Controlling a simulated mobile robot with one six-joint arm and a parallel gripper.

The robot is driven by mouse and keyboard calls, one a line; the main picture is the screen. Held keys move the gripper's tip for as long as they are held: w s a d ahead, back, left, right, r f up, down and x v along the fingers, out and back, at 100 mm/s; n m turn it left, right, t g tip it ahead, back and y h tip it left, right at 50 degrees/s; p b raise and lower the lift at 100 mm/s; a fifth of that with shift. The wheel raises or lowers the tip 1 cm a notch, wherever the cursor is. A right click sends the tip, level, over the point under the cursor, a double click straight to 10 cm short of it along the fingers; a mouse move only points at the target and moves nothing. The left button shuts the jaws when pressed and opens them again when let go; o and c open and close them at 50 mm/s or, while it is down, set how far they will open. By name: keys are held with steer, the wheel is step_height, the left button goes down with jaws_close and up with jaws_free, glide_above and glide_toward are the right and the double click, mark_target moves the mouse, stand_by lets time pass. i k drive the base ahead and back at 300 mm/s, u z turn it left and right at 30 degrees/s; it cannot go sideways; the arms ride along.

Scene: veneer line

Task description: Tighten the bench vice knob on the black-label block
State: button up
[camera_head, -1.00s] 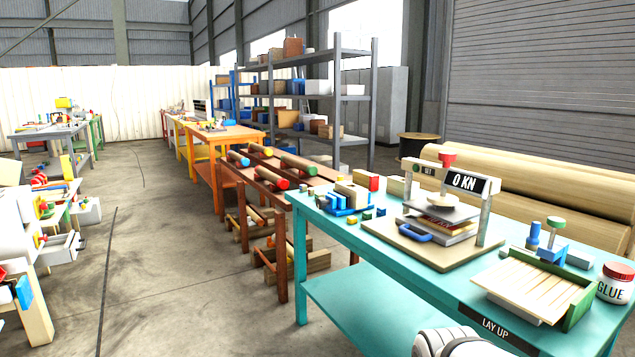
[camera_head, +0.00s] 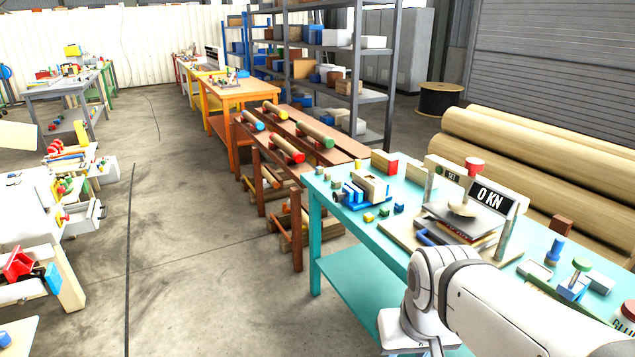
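I cannot make out a bench vice or a block with a black label for certain. On the teal bench (camera_head: 330,240) at right, a small blue fixture (camera_head: 571,288) carries a green knob (camera_head: 581,264). Left of it stands a press (camera_head: 507,228) with a red knob (camera_head: 474,164) and a black "0 KN" display (camera_head: 489,196). A blue rack (camera_head: 352,199) with pale wooden blocks stands at the bench's far left. My white arm crosses the lower right and hides part of the bench. My gripper is out of view.
Small green and yellow pieces (camera_head: 370,217) lie near the blue rack. A glue jar (camera_head: 627,312) is cut off at the right edge. A brown rack with coloured rollers (camera_head: 287,147) adjoins the bench. Large pale rolls (camera_head: 540,150) lie behind it. The left aisle floor is clear.

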mark_target(339, 196)
steer(key=u, duration=0.45)
steer(key=i, duration=1.8)
steer(key=u, duration=0.3)
